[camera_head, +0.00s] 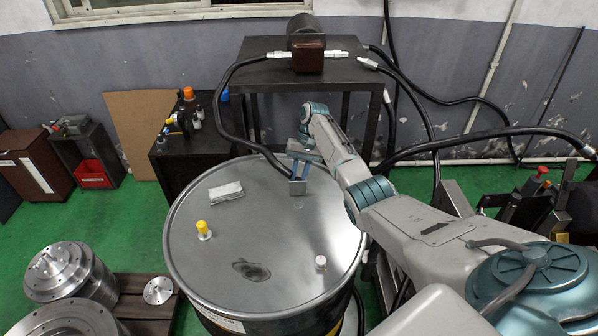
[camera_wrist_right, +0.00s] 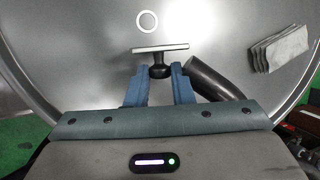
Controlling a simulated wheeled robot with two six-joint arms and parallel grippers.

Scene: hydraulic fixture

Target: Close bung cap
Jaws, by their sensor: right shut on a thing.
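The drum (camera_head: 225,280) has a round grey metal lid. A yellow-topped bung fitting (camera_head: 203,229) stands on the lid at left, and a small white-topped one (camera_head: 320,262) at right. My right gripper (camera_head: 298,186) is over the far part of the lid. In the right wrist view, its blue fingers (camera_wrist_right: 160,84) are shut on the dark knob of a cap-like part (camera_wrist_right: 160,49) with a flat pale disc, seen nearly edge-on. A white ring (camera_wrist_right: 147,22) lies on the lid just beyond the disc, apart in the picture. My left gripper is out of view.
A folded grey cloth (camera_head: 226,191) lies on the lid. A dark table (camera_head: 262,76) with a brown pump-like unit stands behind the drum. A black hose (camera_head: 220,115) hangs down to the lid near my gripper. Metal flanges (camera_head: 68,274) stand at lower left.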

